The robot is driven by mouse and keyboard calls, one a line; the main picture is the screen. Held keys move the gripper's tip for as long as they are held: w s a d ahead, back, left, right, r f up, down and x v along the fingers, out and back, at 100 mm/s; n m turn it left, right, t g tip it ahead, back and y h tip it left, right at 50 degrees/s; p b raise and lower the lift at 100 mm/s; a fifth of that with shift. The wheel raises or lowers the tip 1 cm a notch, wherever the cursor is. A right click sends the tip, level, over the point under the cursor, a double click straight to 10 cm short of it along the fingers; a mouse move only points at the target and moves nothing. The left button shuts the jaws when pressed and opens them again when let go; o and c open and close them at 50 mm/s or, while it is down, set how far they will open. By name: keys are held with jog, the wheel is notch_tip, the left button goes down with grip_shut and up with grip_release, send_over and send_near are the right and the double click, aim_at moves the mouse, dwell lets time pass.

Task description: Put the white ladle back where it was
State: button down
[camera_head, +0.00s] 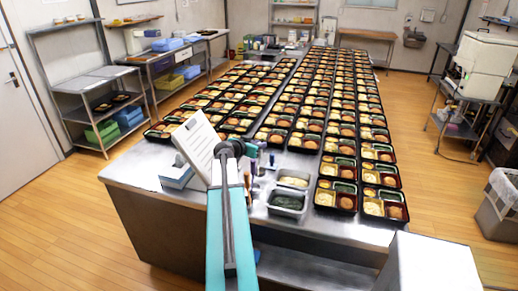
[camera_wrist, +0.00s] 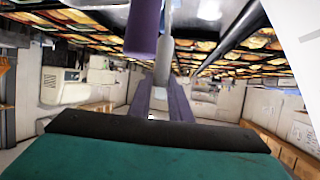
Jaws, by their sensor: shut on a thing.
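My gripper (camera_wrist: 161,88) shows in the wrist view with its two purple-grey fingers closed around a pale, whitish shaft, which I take to be the handle of the white ladle (camera_wrist: 163,58). The ladle's bowl is not clear in either view. A purple handle (camera_wrist: 142,28) hangs beside the shaft, close to the fingers. In the head view my gripper (camera_head: 252,151) is small and partly hidden by my teal arm, above the near end of the steel table (camera_head: 130,178).
Two metal pans, one pale-filled (camera_head: 292,182) and one dark-filled (camera_head: 287,202), stand right of my arm. Rows of bento trays (camera_head: 336,186) fill the table behind. Small upright utensils (camera_head: 271,160) stand near my gripper.

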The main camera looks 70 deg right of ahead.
jog(key=shift+f+p, duration=0.3)
jog(key=shift+f, duration=1)
jog(key=c, duration=1.6)
grip_release()
jog(key=shift+c, duration=0.2)
jog(key=shift+a+r, duration=0.1)
jog(key=shift+r, duration=0.1)
jog(key=shift+a, duration=0.35)
jog(key=b+v, duration=0.4)
jog(key=v, duration=0.7)
jog(key=shift+r, duration=0.25)
